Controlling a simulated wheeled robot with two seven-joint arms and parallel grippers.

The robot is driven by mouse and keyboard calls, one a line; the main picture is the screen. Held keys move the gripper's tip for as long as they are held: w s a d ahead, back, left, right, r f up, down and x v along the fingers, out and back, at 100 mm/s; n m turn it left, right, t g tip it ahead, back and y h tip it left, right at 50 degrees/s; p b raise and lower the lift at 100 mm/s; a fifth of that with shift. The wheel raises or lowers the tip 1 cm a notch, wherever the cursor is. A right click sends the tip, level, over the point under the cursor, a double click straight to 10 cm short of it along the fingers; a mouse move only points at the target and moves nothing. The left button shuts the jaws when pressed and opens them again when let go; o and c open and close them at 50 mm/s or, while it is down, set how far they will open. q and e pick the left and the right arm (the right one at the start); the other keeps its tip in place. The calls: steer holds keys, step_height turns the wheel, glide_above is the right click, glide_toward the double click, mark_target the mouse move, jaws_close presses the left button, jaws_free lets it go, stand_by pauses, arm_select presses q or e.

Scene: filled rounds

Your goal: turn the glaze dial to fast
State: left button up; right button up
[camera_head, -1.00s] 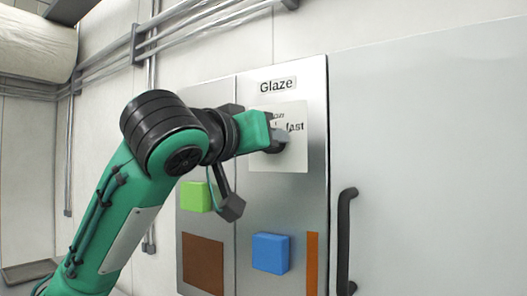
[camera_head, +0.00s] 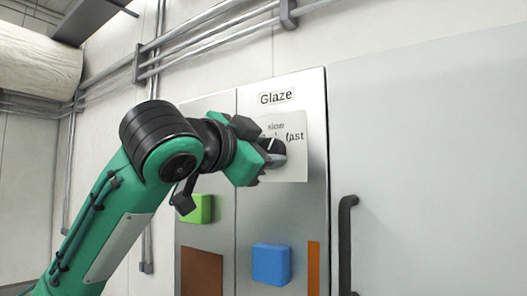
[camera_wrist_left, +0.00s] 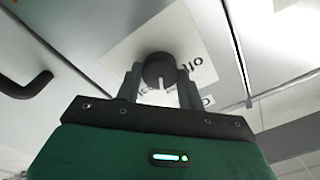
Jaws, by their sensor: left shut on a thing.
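The glaze dial (camera_head: 279,148) is a dark round knob on a pale plate (camera_head: 297,165) under a "Glaze" label (camera_head: 276,97). The words "slow" and "fast" (camera_head: 295,136) show on the plate; other lettering is partly covered. A white pointer line shows on the knob near the gripper, pointing roughly up toward "slow" in the head view. My left gripper (camera_head: 266,156) is at the dial. In the left wrist view, its two fingers (camera_wrist_left: 160,84) are on either side of the knob (camera_wrist_left: 157,69), shut on it. My right gripper is not in view.
A green block (camera_head: 201,209) and a blue block (camera_head: 271,264) stick out of the metal panel below the dial. A brown square (camera_head: 202,272) and an orange strip (camera_head: 313,268) are beside them. A dark vertical handle (camera_head: 346,245) is at right. Pipes run along the wall above.

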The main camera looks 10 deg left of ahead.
arm_select(q)
steer(key=m, duration=0.2)
steer(key=shift+a+m, duration=0.1)
steer(key=shift+m, duration=0.3)
steer(key=shift+m+h+p, duration=0.3)
steer(key=shift+m+p, duration=0.25)
steer(key=shift+m, duration=1.45)
steer(key=o, duration=1)
steer(key=shift+w, duration=0.1)
